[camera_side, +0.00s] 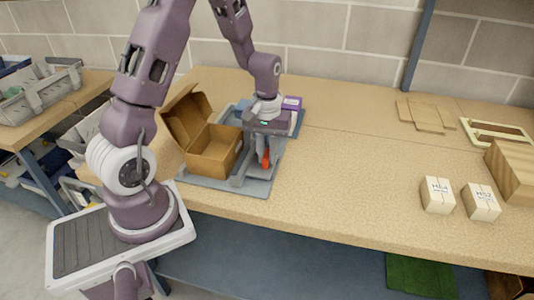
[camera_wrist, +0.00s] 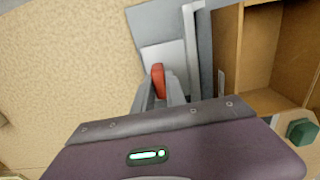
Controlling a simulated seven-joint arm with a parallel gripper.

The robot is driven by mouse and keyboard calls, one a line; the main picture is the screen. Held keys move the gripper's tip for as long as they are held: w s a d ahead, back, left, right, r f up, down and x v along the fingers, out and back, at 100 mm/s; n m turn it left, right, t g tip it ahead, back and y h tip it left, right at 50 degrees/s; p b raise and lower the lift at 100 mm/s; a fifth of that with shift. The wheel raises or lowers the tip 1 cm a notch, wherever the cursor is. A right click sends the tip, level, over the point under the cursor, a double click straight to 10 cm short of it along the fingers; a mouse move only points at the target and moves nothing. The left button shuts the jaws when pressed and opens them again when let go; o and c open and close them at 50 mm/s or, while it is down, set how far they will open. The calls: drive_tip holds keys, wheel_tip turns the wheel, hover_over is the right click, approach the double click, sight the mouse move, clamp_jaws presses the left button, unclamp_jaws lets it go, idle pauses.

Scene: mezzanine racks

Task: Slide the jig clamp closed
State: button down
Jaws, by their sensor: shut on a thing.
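The jig is a grey plate (camera_side: 259,187) on the bench with a raised rail beside an open cardboard box. The clamp's red handle (camera_side: 266,158) stands on the jig, near the box's right side. My gripper (camera_side: 261,162) points down over the jig and is shut on the red handle. In the wrist view the red handle (camera_wrist: 158,80) sits between my two fingers (camera_wrist: 159,92), with a light grey block and the grey rail (camera_wrist: 190,50) just beyond it. The fingers hide part of the clamp's lower body, so I cannot tell how far it is slid.
The open cardboard box (camera_side: 214,151) stands on the jig close to my gripper's left. Two white boxes (camera_side: 437,195) and a wooden block (camera_side: 512,165) are far right. The bench between is clear.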

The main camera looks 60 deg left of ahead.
sight(255, 163)
idle(0.3)
drive_tip(key=shift+s+a, duration=1.2)
drive_tip(key=c, duration=1.4)
unclamp_jaws()
drive_tip(key=shift+o, duration=0.2)
drive_tip(key=s+d+r+m+t, duration=0.15)
drive_tip(key=d+r, duration=0.25)
drive_tip(key=r, duration=0.5)
drive_tip(key=s+d+r+m+t, duration=0.1)
drive_tip(key=s+d+r+m, duration=0.1)
drive_tip(key=d+r, duration=0.45)
drive_tip(key=s+d+r+m+t, duration=0.1)
drive_tip(key=s+d+r+m, duration=0.1)
drive_tip(key=s, duration=0.3)
drive_tip(key=s+d+r+m+t, duration=0.2)
drive_tip(key=s+d+r+m, duration=0.1)
drive_tip(key=s, duration=0.3)
drive_tip(key=shift+s+d+r, duration=0.15)
drive_tip(key=shift+d+r, duration=0.1)
drive_tip(key=shift+r, duration=0.45)
